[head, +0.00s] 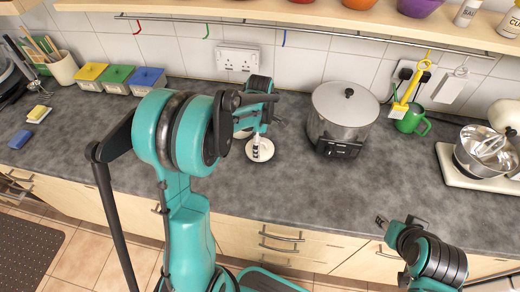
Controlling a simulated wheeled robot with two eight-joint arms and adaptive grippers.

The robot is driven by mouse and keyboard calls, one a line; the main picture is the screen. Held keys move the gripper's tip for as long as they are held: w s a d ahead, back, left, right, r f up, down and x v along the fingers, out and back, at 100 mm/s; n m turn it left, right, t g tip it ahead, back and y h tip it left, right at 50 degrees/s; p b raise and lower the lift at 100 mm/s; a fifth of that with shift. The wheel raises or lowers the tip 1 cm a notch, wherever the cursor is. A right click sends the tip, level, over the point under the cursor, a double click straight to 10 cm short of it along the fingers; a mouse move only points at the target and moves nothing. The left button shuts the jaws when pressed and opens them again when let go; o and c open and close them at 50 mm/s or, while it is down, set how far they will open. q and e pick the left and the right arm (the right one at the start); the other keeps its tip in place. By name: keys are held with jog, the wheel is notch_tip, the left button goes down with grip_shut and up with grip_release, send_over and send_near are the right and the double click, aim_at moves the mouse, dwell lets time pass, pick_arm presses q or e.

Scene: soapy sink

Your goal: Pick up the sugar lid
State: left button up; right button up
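A small white round piece that looks like the sugar lid (262,157) lies on the grey counter, left of the steel pot. No label on it can be read. My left gripper (257,140) points down at it from above, its fingertips at the middle of the piece. Whether the fingers are closed on it or only touch it is too small to tell. My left arm fills the middle of the view and hides part of the counter. My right gripper (382,222) is in front of the counter edge at the lower right, apart from everything; its finger gap is unclear.
A large pot (343,110) stands right of the white piece, with a green mug (410,119) beyond. Yellow, green and blue boxes (117,77) stand at the back left. A metal bowl (480,155) is at the right. The counter front right of centre is clear.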

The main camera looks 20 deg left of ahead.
pick_arm(q)
jog(key=shift+s, duration=0.1)
grip_shut()
jog(key=shift+r, duration=0.1)
